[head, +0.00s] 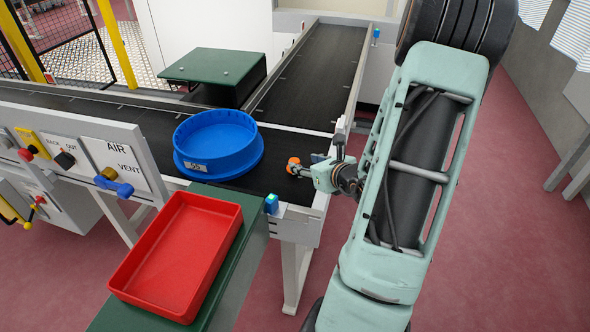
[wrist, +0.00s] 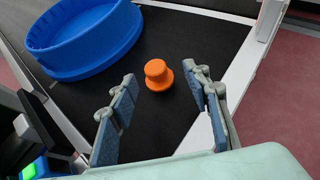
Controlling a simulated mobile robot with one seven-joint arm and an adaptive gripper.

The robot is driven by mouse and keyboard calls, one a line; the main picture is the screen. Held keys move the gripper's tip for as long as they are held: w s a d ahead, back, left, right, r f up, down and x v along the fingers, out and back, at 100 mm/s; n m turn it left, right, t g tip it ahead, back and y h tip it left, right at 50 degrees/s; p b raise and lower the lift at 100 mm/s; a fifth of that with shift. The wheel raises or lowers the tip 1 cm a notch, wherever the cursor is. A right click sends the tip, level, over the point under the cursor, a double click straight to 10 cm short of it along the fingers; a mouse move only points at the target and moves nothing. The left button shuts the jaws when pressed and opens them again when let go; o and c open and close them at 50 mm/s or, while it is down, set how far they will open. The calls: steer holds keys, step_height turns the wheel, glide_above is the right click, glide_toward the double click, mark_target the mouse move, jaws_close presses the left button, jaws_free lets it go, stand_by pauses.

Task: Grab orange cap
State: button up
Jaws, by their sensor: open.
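In the head view only a small part of the orange cap (head: 293,164) shows beside my gripper (head: 305,171). In the wrist view my gripper (wrist: 163,112) is open, with its two blue-grey fingers spread. No contact between finger and cap is clear.
A round blue tub (head: 215,139) stands on the belt left of the cap. A red tray (head: 180,262) rests on a green surface in front. The belt's metal side rail (wrist: 243,75) runs close right of the cap. Bare belt (head: 300,75) stretches behind.

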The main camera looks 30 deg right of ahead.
mark_target(294, 160)
steer(key=x, duration=0.4)
steer(key=b+x, duration=0.1)
steer(key=x, duration=0.1)
steer(key=shift+w+a+f, duration=0.25)
steer(key=shift+a+f, duration=0.1)
steer(key=c, duration=0.9)
